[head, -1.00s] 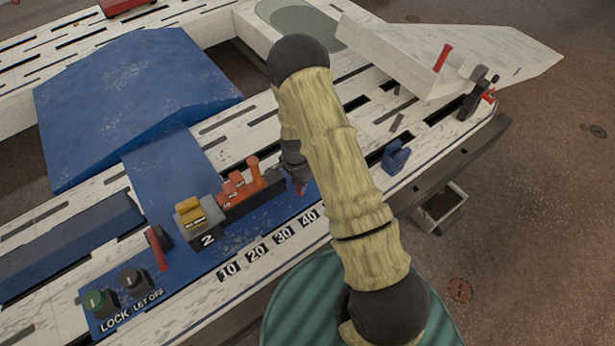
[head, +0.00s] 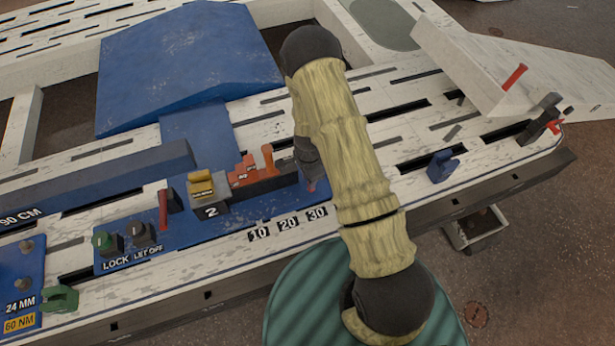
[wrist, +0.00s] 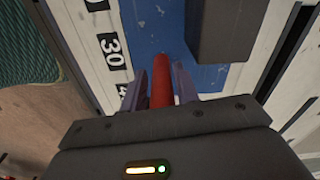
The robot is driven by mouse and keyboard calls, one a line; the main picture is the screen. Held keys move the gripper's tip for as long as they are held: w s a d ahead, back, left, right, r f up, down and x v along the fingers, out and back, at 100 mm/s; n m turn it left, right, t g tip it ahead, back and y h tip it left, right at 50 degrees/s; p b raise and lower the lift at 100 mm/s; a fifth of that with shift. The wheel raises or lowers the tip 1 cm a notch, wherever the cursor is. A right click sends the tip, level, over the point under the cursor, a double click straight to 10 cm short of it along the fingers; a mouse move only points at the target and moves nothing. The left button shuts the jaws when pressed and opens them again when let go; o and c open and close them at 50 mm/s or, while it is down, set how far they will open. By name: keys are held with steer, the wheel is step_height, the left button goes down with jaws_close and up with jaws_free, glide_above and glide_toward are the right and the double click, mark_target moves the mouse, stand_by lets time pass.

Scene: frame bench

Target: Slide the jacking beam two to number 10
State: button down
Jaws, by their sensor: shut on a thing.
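The jacking beam two is a dark grey bar (head: 268,186) on a blue plate, with a block marked 2 (head: 211,211) and a yellow top at its left end. Orange parts (head: 244,171) sit along it. My gripper (head: 312,186) is low at the bar's right end, mostly hidden behind my arm. In the wrist view, my gripper (wrist: 158,88) is shut on a red handle (wrist: 162,82), with a dark block (wrist: 222,28) beside it. The number 10 (head: 259,234) lies left of my gripper on the front edge; 20 and 30 (head: 317,213) follow rightward.
A red lever (head: 163,210) and LOCK and LET OFF knobs (head: 103,241) stand left of the beam. A blue clamp (head: 441,166) is to the right. A large blue ramp (head: 180,65) lies behind. A green fitting (head: 60,298) is at front left.

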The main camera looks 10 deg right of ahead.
steer(key=shift+w+a+r, duration=0.15)
steer(key=shift+w+a, duration=0.1)
steer(key=shift+a, duration=0.3)
steer(key=c, duration=1.2)
jaws_free()
steer(key=shift+s+d, duration=0.1)
steer(key=shift+d, duration=0.05)
step_height(320, 180, up, 17)
steer(key=p, duration=0.3)
steer(key=shift+s+r+p, duration=0.15)
steer(key=shift+p, duration=0.15)
